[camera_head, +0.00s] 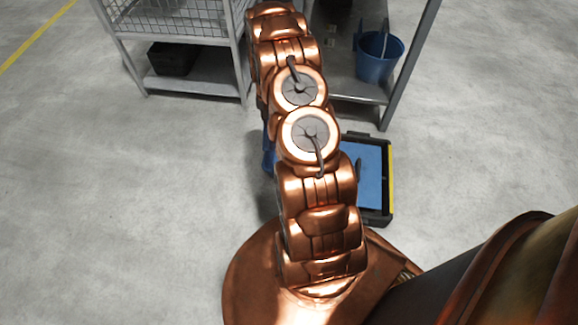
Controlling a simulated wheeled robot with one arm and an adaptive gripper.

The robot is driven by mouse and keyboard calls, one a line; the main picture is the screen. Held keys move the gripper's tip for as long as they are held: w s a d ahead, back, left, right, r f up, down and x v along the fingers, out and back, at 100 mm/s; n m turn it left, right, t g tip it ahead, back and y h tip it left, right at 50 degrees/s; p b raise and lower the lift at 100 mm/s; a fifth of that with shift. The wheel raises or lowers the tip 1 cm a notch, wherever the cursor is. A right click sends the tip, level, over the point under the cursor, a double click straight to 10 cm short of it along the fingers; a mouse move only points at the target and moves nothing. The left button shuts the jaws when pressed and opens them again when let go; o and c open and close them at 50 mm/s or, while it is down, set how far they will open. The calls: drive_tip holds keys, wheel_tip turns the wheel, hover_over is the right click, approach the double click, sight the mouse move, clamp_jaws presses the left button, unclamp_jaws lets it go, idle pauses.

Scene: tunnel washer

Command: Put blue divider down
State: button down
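My copper arm runs up the middle of the camera_head view, and my gripper is not visible. A flat blue panel (370,175) lies inside a black case (378,219) with a yellow right edge, on the floor just right of my arm. A small patch of another blue thing (267,158) shows at the left side of my arm, low near the floor. Most of it is hidden behind the arm. I cannot tell which of these is the blue divider, or whether my gripper holds anything.
A grey metal rack (198,88) with a wire basket (170,15) stands at the upper left, with a black bin (172,58) on its lower shelf. A blue bucket (378,62) stands on a shelf at the upper right. The concrete floor on the left is clear.

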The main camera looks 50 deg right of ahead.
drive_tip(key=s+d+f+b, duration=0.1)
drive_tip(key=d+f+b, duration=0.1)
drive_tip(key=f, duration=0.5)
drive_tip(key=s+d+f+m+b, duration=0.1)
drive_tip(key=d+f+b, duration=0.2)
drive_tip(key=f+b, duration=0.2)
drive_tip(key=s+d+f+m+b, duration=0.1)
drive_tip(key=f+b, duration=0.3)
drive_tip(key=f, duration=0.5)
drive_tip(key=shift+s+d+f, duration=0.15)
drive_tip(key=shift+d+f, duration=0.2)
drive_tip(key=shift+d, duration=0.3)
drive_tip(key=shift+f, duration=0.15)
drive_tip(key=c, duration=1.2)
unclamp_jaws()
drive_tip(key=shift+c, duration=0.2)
